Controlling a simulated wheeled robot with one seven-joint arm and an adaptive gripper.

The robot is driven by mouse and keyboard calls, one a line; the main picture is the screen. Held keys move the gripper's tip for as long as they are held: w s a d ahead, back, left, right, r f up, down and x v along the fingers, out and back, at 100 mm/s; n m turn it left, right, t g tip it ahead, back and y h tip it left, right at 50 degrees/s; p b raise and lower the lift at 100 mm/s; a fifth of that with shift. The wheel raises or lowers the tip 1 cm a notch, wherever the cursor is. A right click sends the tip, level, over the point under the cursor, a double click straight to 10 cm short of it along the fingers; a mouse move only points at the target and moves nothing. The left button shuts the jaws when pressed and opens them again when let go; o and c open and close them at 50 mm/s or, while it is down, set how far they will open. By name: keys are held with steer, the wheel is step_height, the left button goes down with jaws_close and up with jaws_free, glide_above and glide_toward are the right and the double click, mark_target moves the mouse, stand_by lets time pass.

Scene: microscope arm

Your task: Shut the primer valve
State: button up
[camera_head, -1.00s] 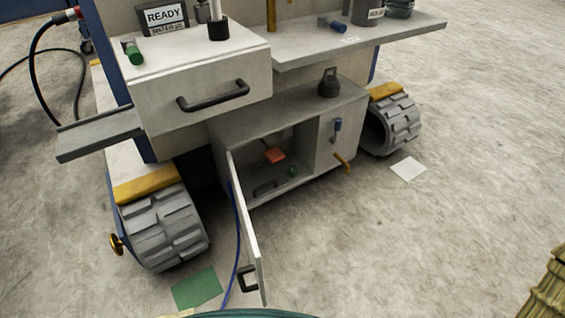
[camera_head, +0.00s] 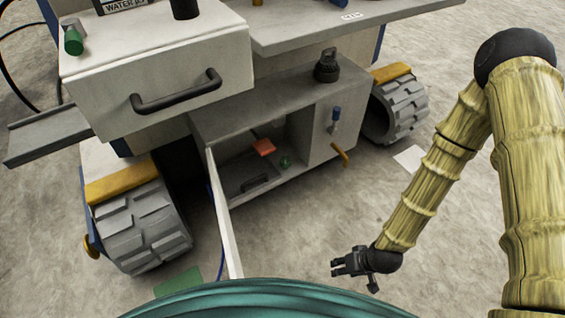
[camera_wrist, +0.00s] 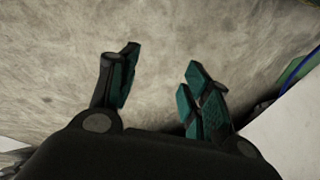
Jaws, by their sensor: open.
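Several fittings show on the low grey cabinet, and none is labelled as the primer valve. An orange-red handle (camera_head: 263,147) and a small green knob (camera_head: 285,162) are inside its open front compartment. A blue handle (camera_head: 336,115) sits on the closed right part of the front, with a yellow lever (camera_head: 340,154) at its lower right edge. My gripper (camera_head: 336,267) is open and empty, low in front of the cabinet and apart from all of these. In the wrist view its two fingers (camera_wrist: 158,75) stand apart over bare floor.
The cabinet door (camera_head: 222,215) stands open toward me, left of my gripper. A drawer with a dark handle (camera_head: 177,93) juts out at upper left. A shelf (camera_head: 340,22) overhangs at upper right. Large grey wheels (camera_head: 142,228) flank the cabinet. The floor around my gripper is clear.

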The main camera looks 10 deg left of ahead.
steer(key=w+a+r+n+t+y+b, duration=0.1)
steer(key=w+a+n+y, duration=0.1)
steer(key=w+a, duration=0.6)
steer(key=w+a+r+n+t+y+b, duration=0.1)
steer(key=w+a+r+n+b, duration=0.3)
steer(key=w, duration=0.7)
steer(key=n+t+y, duration=0.1)
steer(key=n+y, duration=0.1)
steer(key=n, duration=0.1)
glide_toward(287, 160)
steer(key=b+x, duration=0.5)
steer(key=x, duration=0.3)
steer(key=shift+a+f, duration=0.15)
steer(key=shift+f, duration=0.15)
steer(key=shift+w+a+f+b, duration=0.2)
steer(key=shift+a+f+b, duration=0.1)
steer(key=shift+a+b, duration=0.1)
steer(key=c, duration=0.7)
